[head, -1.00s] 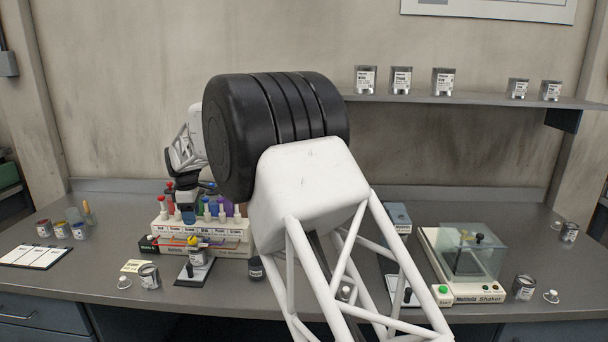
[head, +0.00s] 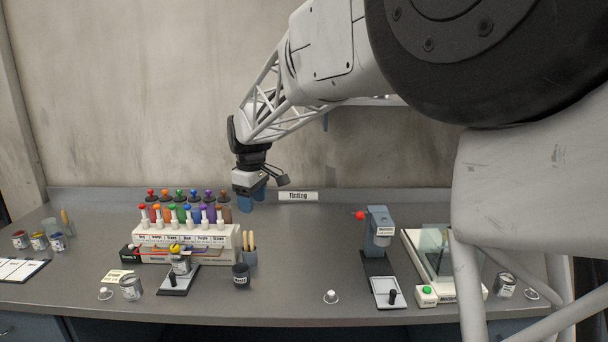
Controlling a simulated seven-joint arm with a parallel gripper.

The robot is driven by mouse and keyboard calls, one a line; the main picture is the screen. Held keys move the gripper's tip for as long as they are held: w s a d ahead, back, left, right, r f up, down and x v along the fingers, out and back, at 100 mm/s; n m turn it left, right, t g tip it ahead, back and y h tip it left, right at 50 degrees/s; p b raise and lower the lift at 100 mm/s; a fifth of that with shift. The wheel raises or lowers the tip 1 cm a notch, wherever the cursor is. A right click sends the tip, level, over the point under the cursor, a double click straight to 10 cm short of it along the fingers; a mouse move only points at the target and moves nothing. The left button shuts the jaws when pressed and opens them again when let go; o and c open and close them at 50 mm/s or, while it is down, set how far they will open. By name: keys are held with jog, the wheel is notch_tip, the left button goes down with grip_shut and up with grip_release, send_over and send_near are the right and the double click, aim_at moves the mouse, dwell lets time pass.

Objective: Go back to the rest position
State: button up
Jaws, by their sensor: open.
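My gripper (head: 251,198) hangs in the head view above the back of the bench, just left of the "Tinting" sign (head: 298,196). Its two blue-grey fingers are apart, with nothing visible between them. It is up and behind the right end of the rack of colour bottles (head: 186,236), and looks clear of it. My arm comes in from the right and covers the upper right of the view, including most of the wall shelf.
A dark cup (head: 241,275), a lidless-looking can (head: 131,288) and a white-knobbed lid (head: 331,297) are near the front. A dispenser (head: 379,235) and the shaker (head: 432,262) stand right. The middle bench is clear.

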jog(key=s+d+r+m, duration=0.2)
jog(key=s+d+m, duration=0.5)
jog(key=s+d, duration=1.35)
jog(key=s+d+f+m, duration=0.2)
jog(key=s+d, duration=0.1)
jog(key=s, duration=0.4)
jog(key=s+d+f+m+t, duration=0.1)
jog(key=s+d+f+m, duration=0.1)
jog(key=s, duration=0.5)
jog(key=s+d+f+m, duration=0.2)
jog(key=s+d+f, duration=0.1)
jog(key=s+d, duration=0.3)
jog(key=shift+s+d+f+m+t, duration=0.2)
jog(key=shift+s+f+m+t, duration=0.15)
jog(key=shift+s, duration=0.45)
jog(key=shift+h, duration=0.3)
